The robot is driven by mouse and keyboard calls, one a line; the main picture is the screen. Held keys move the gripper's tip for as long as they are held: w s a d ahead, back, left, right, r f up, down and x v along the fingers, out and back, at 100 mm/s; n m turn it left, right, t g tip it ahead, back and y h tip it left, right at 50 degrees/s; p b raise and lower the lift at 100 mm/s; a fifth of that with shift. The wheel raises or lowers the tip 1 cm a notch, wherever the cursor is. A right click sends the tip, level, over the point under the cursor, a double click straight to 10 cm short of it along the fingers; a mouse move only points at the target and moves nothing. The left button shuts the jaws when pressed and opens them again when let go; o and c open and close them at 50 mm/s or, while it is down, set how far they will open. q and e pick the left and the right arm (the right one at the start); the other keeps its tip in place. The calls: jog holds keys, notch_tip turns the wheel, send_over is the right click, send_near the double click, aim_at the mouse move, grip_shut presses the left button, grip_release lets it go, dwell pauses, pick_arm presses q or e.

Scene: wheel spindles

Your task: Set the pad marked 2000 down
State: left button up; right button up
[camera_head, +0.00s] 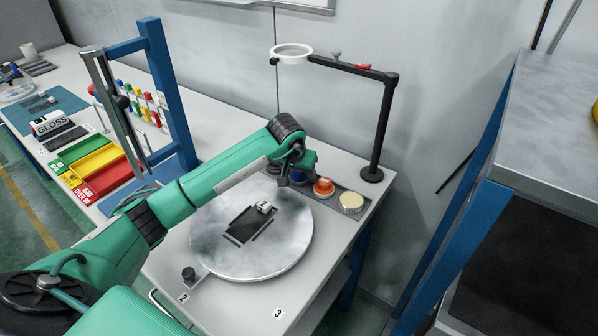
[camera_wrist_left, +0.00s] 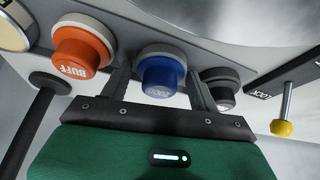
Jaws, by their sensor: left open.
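The blue pad (camera_wrist_left: 160,76), with a faint marking that looks like 2000, sits on a round pale base at the dark holder strip (camera_wrist_left: 113,35) in the left wrist view. My left gripper (camera_wrist_left: 158,88) is open, with one finger on each side of the pad; whether they touch it cannot be told. In the head view my left gripper (camera_head: 297,176) is at the back edge of the round plate, among the pads, and partly hides the blue one. My right gripper is not in view.
An orange pad marked BUFF (camera_head: 323,187) and a cream pad (camera_head: 351,202) stand beside it on the strip. A dark pad (camera_wrist_left: 220,88) is on the other side. The round metal plate (camera_head: 290,255) carries a dark rectangular piece. A black lamp post (camera_head: 383,130) rises behind.

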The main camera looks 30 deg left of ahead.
pick_arm(q)
jog(key=shift+r, duration=0.3)
jog(key=v, duration=0.2)
jog(key=shift+s+a+r+b, duration=0.1)
jog(key=shift+s+r+b, duration=0.05)
jog(key=shift+r+b, duration=0.2)
jog(key=b+v, duration=0.1)
jog(key=v, duration=0.8)
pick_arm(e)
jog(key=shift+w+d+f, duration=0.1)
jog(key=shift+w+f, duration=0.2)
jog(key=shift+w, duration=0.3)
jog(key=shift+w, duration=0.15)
